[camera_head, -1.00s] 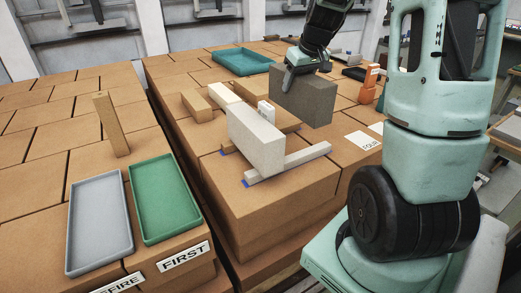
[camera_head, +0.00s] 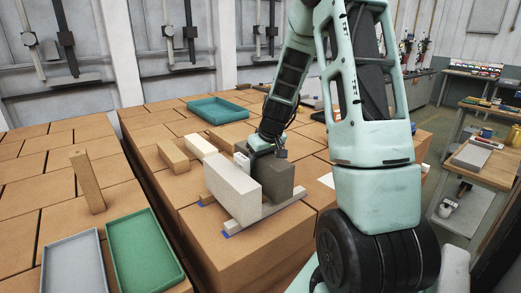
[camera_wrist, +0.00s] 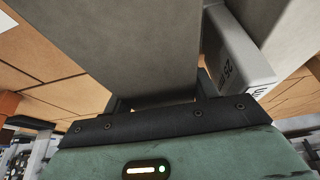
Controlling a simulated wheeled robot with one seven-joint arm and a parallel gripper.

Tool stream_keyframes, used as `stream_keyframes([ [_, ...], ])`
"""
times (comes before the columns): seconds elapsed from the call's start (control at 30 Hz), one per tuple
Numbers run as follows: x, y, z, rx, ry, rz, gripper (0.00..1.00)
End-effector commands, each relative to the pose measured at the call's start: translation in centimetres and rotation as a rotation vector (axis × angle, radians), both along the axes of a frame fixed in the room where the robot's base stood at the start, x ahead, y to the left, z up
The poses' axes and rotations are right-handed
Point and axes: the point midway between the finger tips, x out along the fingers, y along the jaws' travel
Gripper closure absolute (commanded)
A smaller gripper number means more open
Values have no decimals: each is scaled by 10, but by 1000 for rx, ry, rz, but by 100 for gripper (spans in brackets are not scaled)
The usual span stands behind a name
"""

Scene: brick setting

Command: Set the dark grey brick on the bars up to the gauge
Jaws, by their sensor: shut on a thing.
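The dark grey brick (camera_head: 277,178) stands upright over the two pale bars (camera_head: 270,213), behind and right of a light grey brick (camera_head: 230,187). Its lower part is partly hidden, so I cannot tell whether it touches the bars. My gripper (camera_head: 267,150) is shut on its top; in the wrist view the brick (camera_wrist: 130,45) fills the space ahead of my gripper (camera_wrist: 160,98). The white gauge (camera_head: 242,161) sits between the two bricks; in the wrist view the gauge (camera_wrist: 238,55) shows "25" and lies close beside the dark brick. Any small gap is unclear.
A tan block (camera_head: 172,156) and a cream block (camera_head: 201,148) lie behind the light brick. A teal tray (camera_head: 218,110) is farther back. A green tray (camera_head: 145,250), a grey tray (camera_head: 75,265) and an upright wooden piece (camera_head: 87,180) are on the left stack.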

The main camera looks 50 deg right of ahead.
Motion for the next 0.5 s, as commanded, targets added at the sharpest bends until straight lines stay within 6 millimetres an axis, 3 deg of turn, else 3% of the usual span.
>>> stream_keyframes([
  [0.5,1,-1,-11,-4,-5,-1,100],
])
